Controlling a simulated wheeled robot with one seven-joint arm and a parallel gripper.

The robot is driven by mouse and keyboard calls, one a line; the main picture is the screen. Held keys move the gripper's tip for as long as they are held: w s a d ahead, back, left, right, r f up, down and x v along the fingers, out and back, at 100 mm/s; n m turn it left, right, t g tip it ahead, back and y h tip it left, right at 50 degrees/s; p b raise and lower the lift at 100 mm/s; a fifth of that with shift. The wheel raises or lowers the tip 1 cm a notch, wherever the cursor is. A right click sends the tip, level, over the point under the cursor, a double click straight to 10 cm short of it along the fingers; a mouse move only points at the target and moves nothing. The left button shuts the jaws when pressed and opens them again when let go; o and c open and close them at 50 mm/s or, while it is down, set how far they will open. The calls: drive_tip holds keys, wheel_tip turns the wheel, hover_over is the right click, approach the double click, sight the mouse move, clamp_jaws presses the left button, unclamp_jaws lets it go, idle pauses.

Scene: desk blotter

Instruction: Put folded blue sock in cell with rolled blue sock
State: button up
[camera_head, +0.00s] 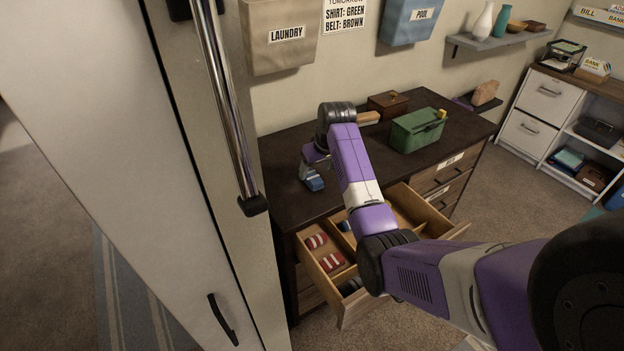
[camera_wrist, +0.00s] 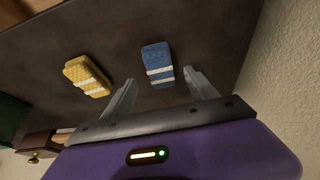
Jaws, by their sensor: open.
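The folded blue sock with white stripes (camera_wrist: 157,65) lies on the dark dresser top, between and just beyond my fingertips in the wrist view. In the head view, a blue piece (camera_head: 313,183) shows just below my gripper (camera_head: 316,164). My gripper (camera_wrist: 158,78) is open and empty. The open drawer (camera_head: 342,317) has divided cells. A blue item (camera_head: 344,226) shows in one cell, partly hidden by my arm; I cannot tell if it is the rolled blue sock. Another dark blue item (camera_head: 351,286) lies nearer the drawer front.
A folded yellow sock (camera_wrist: 87,75) lies left of the blue one. Red striped socks (camera_head: 332,262) lie in the drawer's left cells. A green bin (camera_head: 418,130) and a brown box (camera_head: 388,104) stand on the dresser. A tall white door (camera_head: 150,180) stands at left.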

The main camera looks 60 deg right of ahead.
sight(312, 176)
drive_tip(key=shift+x, duration=1.95)
drive_tip(key=shift+c, duration=0.5)
clamp_jaws()
drive_tip(key=shift+r, duration=0.1)
